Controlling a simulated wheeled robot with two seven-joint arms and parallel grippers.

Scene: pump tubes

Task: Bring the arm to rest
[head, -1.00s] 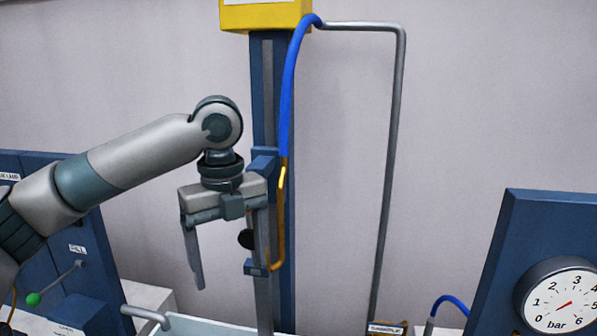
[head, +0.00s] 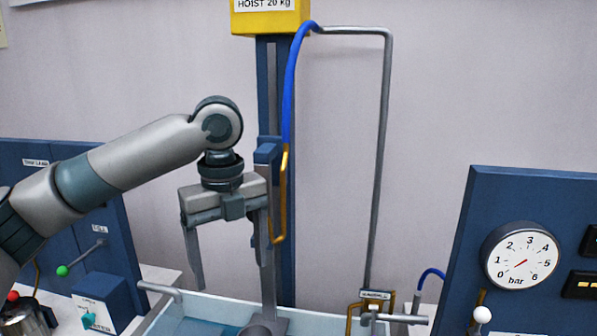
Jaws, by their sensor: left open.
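My left gripper (head: 229,262) comes in from the left and hangs with its fingers pointing down. Its two fingers are wide apart, and I see nothing between them. It is in front of the blue hoist column (head: 273,90) and above the pale blue tank (head: 205,297). The right finger overlaps the column's lower part in the picture, and I cannot tell whether they touch. My right gripper is not in view.
A yellow hoist head (head: 270,18) tops the column. A blue hose (head: 288,95) and a grey pipe (head: 380,170) run beside it. A blue panel with a pressure gauge (head: 522,257) stands at the right. Another blue panel (head: 60,225) with a green-knobbed lever (head: 80,259) is at the left.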

